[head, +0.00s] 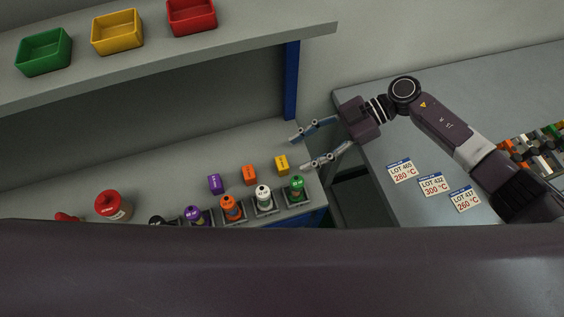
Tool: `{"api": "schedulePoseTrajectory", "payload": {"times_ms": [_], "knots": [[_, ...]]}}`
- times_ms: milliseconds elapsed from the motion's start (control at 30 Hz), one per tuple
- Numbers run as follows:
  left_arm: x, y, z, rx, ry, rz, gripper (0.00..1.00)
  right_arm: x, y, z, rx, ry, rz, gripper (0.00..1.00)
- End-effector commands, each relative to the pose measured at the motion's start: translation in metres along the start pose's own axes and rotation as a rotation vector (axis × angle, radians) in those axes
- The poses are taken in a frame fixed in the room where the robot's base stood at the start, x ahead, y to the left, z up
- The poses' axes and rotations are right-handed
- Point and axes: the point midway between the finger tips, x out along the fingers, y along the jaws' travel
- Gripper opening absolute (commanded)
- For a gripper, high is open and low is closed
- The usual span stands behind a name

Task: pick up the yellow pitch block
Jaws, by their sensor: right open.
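The yellow pitch block (282,164) sits on the grey bench top, at the right end of a row with an orange block (249,174) and a purple block (214,184). My right gripper (296,152) comes in from the right with its fingers spread open and pointing left. In the picture its fingertips are just above and to the right of the yellow block. Nothing is between the fingers, and the gripper looks apart from the block; its height above the bench is hard to tell. My left gripper is not in view.
In front of the blocks stand several bottles in holders, including a green one (297,188) and a white one (264,198). A blue post (291,80) rises behind. A shelf above holds green, yellow and red bins. Lot cards (431,184) lie on the right table, beyond a gap.

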Motion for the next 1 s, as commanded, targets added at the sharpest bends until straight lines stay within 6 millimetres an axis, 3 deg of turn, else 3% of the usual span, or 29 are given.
{"api": "schedulePoseTrajectory", "payload": {"times_ms": [133, 267, 500, 767, 1000], "knots": [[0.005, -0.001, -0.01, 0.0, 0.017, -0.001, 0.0, 0.017, 0.0, 0.0, 0.0, 0.001, 0.0, 0.49], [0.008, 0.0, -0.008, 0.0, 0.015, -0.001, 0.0, 0.029, 0.0, 0.0, -0.001, 0.002, -0.002, 0.49], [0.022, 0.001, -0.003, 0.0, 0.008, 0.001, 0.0, 0.067, -0.002, 0.002, 0.002, 0.003, -0.005, 0.49], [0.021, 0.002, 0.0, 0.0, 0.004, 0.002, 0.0, 0.07, -0.001, -0.001, 0.0, 0.001, -0.001, 0.49], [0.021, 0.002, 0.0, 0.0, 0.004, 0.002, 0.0, 0.069, 0.0, -0.001, 0.0, 0.0, 0.0, 0.24]]}}
